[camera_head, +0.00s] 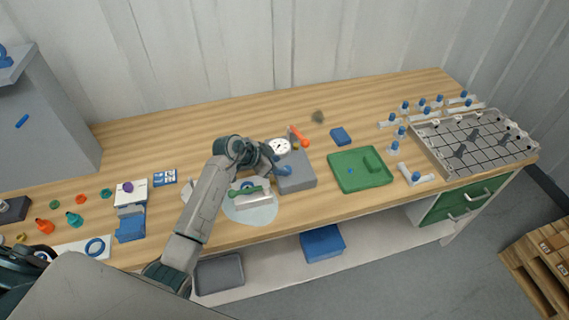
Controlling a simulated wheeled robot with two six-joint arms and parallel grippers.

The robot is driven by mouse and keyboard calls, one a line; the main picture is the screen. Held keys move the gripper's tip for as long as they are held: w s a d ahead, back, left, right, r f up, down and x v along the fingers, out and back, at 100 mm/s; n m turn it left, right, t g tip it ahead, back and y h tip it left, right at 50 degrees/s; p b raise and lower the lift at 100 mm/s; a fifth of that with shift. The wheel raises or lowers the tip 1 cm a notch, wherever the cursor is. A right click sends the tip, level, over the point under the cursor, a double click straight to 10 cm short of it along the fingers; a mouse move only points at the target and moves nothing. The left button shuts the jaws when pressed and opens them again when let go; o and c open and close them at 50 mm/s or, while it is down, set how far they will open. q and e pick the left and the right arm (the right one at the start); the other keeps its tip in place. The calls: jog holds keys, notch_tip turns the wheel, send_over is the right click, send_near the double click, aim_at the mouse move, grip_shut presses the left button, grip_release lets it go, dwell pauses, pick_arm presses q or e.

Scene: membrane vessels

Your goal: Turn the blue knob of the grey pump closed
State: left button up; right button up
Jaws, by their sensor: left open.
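The grey pump (298,178) is a box standing on the wooden bench near the middle of the view. A round white gauge (279,147) and an orange-red handle (300,137) show just behind it. The blue knob (286,171) is at the pump's left side, small and partly covered by my gripper. My left gripper (276,164) reaches in from the left, is open, and its fingertips are right at the knob. I cannot tell whether they touch it or which way the knob is turned. My right gripper is not in view.
A green tray (346,181) and a blue block (340,136) lie right of the pump. A rack tray (447,146) with blue-knobbed valves stands at the far right. Small parts and a grey cabinet (45,115) are left.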

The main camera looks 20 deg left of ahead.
aim_at(287, 168)
pick_arm(q)
jog(key=shift+p+x, duration=0.3)
jog(key=shift+x, duration=1.45)
jog(key=c, duration=1)
